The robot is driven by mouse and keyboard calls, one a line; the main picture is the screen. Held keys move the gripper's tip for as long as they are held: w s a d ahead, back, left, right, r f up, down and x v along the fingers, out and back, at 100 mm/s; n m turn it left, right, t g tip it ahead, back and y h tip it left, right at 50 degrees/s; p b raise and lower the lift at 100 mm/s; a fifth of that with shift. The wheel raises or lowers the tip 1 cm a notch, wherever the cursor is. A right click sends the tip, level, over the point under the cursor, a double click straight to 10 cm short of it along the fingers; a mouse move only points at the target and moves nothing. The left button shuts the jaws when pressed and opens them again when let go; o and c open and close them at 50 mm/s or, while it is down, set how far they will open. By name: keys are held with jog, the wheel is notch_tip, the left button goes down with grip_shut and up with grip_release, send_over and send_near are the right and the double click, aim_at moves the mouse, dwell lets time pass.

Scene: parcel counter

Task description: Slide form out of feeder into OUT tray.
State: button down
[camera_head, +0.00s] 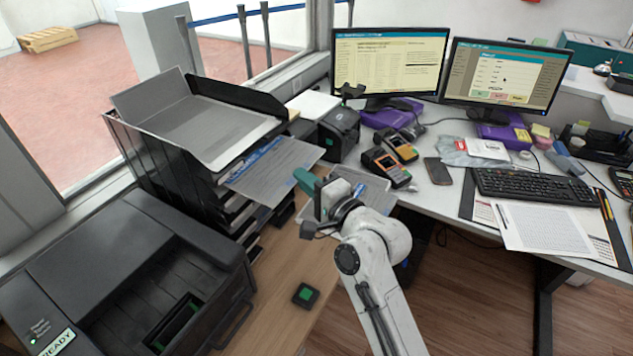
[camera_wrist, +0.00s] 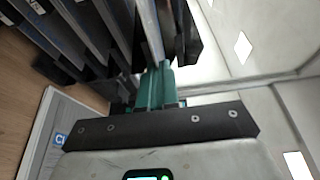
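A grey printed form (camera_head: 275,168) with a blue heading juts out of the black tray stack (camera_head: 165,165), toward my gripper. My gripper (camera_head: 304,181) has teal fingertips at the form's outer edge. In the wrist view the teal fingers (camera_wrist: 156,88) are close together, and a thin pale edge, apparently the form (camera_wrist: 150,35), runs between them. A second sheet with a blue mark (camera_head: 372,186) lies behind my gripper; part of it shows in the wrist view (camera_wrist: 75,118). I cannot read any OUT label, nor tell which slot is the feeder.
A black printer (camera_head: 130,270) reading READY stands lower left. A small black block with a green top (camera_head: 306,295) lies on the wooden surface. Card terminals (camera_head: 385,165), monitors and a keyboard (camera_head: 535,187) stand to the right. The wood in front of the stack is mostly clear.

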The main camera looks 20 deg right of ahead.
aim_at(279, 170)
jog(key=shift+w+a+p, duration=0.3)
jog(key=shift+w+a, duration=0.65)
jog(key=shift+w, duration=0.35)
jog(key=shift+w+a+p, duration=0.3)
jog(key=shift+w+a, duration=0.65)
jog(key=shift+w, duration=0.3)
jog(key=c, duration=1.1)
grip_release()
jog(key=shift+f, duration=0.25)
jog(key=shift+f+b, duration=0.75)
jog(key=shift+f, duration=0.1)
jog(key=shift+d, duration=0.1)
jog(key=shift+s+d, duration=0.65)
jog(key=shift+s, duration=0.3)
jog(key=shift+s+d, duration=0.6)
jog(key=shift+s, duration=0.3)
